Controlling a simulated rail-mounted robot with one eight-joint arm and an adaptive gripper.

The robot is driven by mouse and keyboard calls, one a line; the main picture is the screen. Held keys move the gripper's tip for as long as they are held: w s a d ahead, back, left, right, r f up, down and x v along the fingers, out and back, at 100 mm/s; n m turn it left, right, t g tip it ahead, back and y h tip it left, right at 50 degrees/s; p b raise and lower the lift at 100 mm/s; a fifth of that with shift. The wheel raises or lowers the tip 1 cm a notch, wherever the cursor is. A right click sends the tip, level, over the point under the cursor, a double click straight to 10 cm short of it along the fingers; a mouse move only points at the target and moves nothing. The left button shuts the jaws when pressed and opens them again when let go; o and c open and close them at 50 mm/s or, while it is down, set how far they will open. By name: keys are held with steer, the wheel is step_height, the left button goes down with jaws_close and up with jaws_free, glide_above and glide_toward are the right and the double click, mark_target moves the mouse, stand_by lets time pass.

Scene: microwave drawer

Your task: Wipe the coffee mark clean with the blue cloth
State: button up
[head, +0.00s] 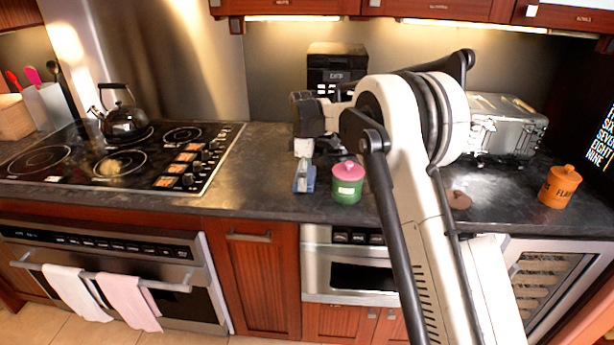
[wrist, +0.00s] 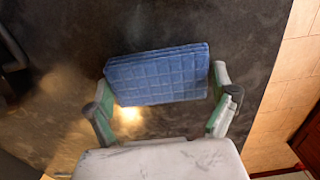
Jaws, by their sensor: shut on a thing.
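The blue cloth (wrist: 158,76) is a folded, quilted pad between the two green-grey fingers of my gripper (wrist: 164,88) in the wrist view. The fingers are shut on its left and right ends. In the head view my gripper (head: 304,172) points down over the dark counter, left of the green pot, and a little blue of the cloth (head: 310,179) shows beside it. I cannot tell whether the cloth touches the counter. A round brown patch (head: 458,200), likely the coffee mark, is on the counter right of my arm. It does not show in the wrist view.
A green pot with a pink lid (head: 347,185) stands just right of my gripper. An orange flour jar (head: 560,187) stands at the right, and a metal appliance (head: 506,124) behind. The stove (head: 110,160) with a kettle (head: 122,120) is left. The counter's front edge is close.

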mark_target(283, 181)
steer(key=shift+a, duration=0.85)
steer(key=shift+w+a, duration=0.1)
steer(key=shift+w+a, duration=0.2)
steer(key=shift+a, duration=1.05)
steer(key=shift+w+a, duration=0.2)
steer(key=shift+a, duration=1.1)
steer(key=shift+w+a, duration=0.2)
steer(key=shift+a, duration=1.05)
steer(key=shift+s+d+b, duration=0.25)
steer(key=shift+d+b, duration=0.1)
steer(key=shift+d, duration=1.35)
steer(key=shift+s+d+b, duration=0.3)
steer(key=shift+d+b, duration=0.05)
steer(key=shift+d, duration=1.4)
steer(key=shift+s+d+b, duration=0.25)
steer(key=shift+d+b, duration=0.1)
steer(key=shift+d, duration=1.35)
steer(key=shift+w+a, duration=0.25)
steer(key=shift+a, duration=1.45)
steer(key=shift+w+a, duration=0.25)
steer(key=shift+a, duration=1.5)
steer(key=shift+w+a, duration=0.25)
steer(key=shift+a, duration=1.45)
steer(key=shift+s+d, duration=0.2)
steer(key=shift+d, duration=1)
